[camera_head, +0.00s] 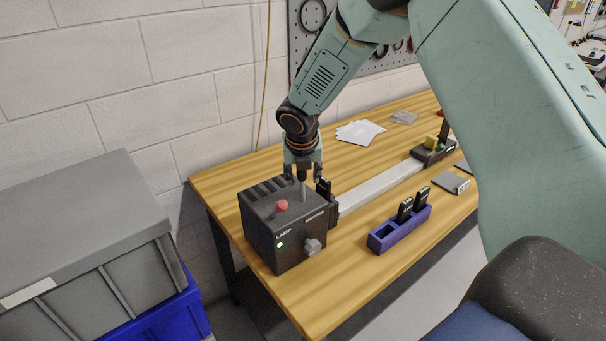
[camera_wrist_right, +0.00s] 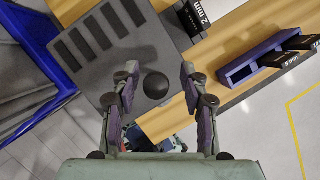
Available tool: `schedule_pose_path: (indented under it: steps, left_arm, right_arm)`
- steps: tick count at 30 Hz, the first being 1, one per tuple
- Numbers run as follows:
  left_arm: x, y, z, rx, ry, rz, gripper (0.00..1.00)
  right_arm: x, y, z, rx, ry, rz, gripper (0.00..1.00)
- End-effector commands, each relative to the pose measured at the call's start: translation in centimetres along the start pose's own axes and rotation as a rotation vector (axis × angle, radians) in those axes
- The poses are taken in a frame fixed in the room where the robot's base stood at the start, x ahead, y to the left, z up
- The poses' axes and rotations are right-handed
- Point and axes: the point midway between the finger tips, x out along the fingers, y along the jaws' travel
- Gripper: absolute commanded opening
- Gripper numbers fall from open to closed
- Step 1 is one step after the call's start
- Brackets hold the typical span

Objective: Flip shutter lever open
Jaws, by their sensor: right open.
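The black lamp box (camera_head: 262,238) stands on the near left end of the wooden table, with "LAMP" and "SHUTTER" lettering and a lit green light. A thin grey lever rod (camera_head: 303,189) rises from its top. Its round black knob (camera_wrist_right: 155,86) shows between the fingers in the wrist view; the fingers hide the top in the head view. My right gripper (camera_head: 303,170) points down around the lever, open, with a gap on both sides of the knob. It also shows in the wrist view (camera_wrist_right: 158,88). My left gripper is not in view.
A red button (camera_head: 282,205) and grey knob (camera_head: 312,246) are on the box. A purple holder (camera_head: 390,237) carries two black slides. Grey and blue crates (camera_head: 85,235) stand left.

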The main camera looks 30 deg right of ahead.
Motion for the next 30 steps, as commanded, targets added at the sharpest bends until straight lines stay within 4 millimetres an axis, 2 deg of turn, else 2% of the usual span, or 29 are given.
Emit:
schedule_pose_path:
  steps: [2, 17, 30]
  left_arm:
    - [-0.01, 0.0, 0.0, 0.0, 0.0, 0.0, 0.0]
    - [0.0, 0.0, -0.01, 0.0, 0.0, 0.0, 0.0]
    - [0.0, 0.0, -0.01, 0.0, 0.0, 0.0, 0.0]
  right_arm:
    - [0.01, 0.05, 0.06, -0.001, 0.0, 0.0, 0.42]
    - [0.04, 0.0, 0.02, 0.0, 0.001, -0.002, 0.0]
    - [0.03, -0.02, -0.06, 0.002, 0.004, -0.002, 0.0]
